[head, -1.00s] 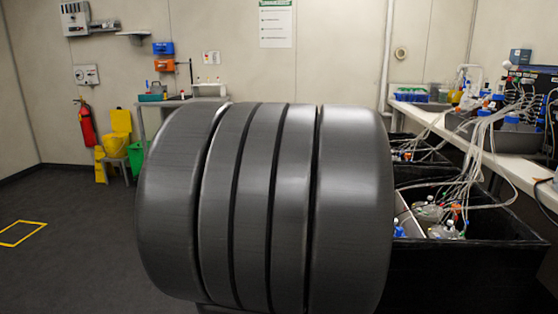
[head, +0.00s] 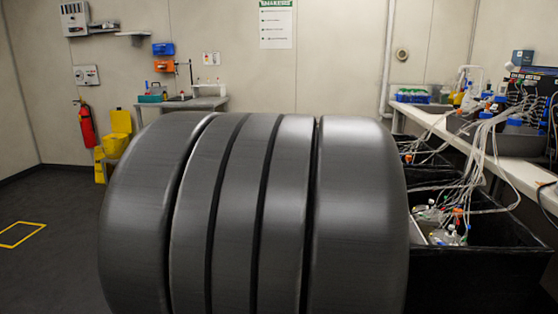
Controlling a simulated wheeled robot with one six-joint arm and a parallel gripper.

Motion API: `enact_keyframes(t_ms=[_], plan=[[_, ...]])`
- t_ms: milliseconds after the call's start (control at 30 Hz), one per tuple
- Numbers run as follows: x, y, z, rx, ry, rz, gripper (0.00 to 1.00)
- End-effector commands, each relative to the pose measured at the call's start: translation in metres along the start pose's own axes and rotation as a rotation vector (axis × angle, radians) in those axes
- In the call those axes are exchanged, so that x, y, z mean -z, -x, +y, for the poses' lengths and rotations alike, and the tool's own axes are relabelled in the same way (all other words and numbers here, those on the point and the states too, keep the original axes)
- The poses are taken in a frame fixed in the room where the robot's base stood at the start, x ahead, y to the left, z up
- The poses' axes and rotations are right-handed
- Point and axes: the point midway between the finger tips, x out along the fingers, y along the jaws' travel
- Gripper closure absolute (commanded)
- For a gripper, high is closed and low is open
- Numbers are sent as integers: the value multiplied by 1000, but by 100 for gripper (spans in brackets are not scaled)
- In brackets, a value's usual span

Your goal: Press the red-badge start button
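I cannot make out a red-badge start button in the head view. Black shaker boxes (head: 480,262) stand at the right, holding clear bottles (head: 445,236) with coloured caps and tubing. A large dark ribbed part of my own arm fills the middle of the view and hides what lies behind it, including the left side of the boxes. My gripper is not in view.
A white bench (head: 455,133) with tubing and equipment runs along the right wall above the boxes. The left floor (head: 50,270) is clear.

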Motion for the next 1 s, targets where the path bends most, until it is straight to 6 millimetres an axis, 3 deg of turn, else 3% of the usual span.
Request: enact_keyframes(t_ms=[33, 100, 1000], plan=[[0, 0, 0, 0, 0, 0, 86], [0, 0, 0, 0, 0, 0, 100], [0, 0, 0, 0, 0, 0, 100]])
